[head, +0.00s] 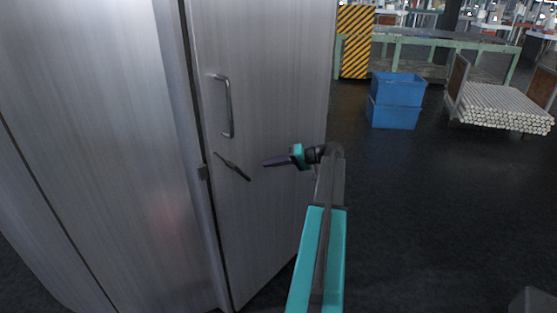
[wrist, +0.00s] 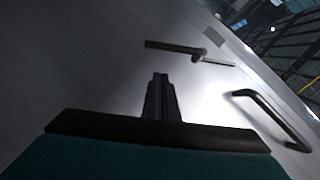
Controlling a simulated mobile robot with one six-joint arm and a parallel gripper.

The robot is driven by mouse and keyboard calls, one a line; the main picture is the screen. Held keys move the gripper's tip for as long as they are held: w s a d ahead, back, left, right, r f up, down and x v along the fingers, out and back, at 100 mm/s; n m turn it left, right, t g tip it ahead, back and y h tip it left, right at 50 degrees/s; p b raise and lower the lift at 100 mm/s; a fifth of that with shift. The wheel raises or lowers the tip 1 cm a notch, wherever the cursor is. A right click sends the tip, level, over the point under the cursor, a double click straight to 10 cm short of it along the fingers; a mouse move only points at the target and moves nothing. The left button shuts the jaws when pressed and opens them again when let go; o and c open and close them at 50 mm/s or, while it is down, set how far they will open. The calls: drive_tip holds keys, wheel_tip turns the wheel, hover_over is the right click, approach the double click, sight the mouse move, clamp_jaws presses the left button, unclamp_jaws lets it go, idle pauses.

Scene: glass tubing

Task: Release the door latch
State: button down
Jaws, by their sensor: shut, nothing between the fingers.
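The grey metal cabinet door (head: 275,75) stands upright in front of me; I cannot tell whether it is fully closed. The door latch (head: 233,167) is a slim dark lever below the handle, slanting down to the right. It also shows in the wrist view (wrist: 175,47), beyond the fingertips. My gripper (head: 265,163) is shut and empty, to the right of the latch's lower end, pointing left towards it. In the wrist view my gripper's fingers (wrist: 160,78) are together and appear apart from the latch.
A bar handle (head: 229,106) is fixed to the door above the latch; it shows at the right in the wrist view (wrist: 272,117). A small dark catch (head: 203,172) sits at the door's left edge. Blue crates (head: 396,100) and stacked tubes (head: 503,106) stand behind right. Open floor lies right.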

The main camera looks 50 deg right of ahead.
drive_tip(key=w+a+f+p, duration=0.3)
drive_tip(key=a, duration=0.1)
drive_tip(key=shift+w+a+f, duration=0.15)
drive_tip(key=shift+w+a, duration=0.15)
drive_tip(key=shift+w, duration=0.1)
idle(0.4)
drive_tip(key=shift+a+f+b, duration=0.65)
drive_tip(key=shift+b, duration=0.85)
drive_tip(key=shift+a+f, duration=0.1)
drive_tip(key=b, duration=0.4)
approach(247, 178)
drive_tip(key=s+d+r, duration=0.3)
drive_tip(key=d, duration=0.2)
drive_tip(key=shift+s, duration=0.15)
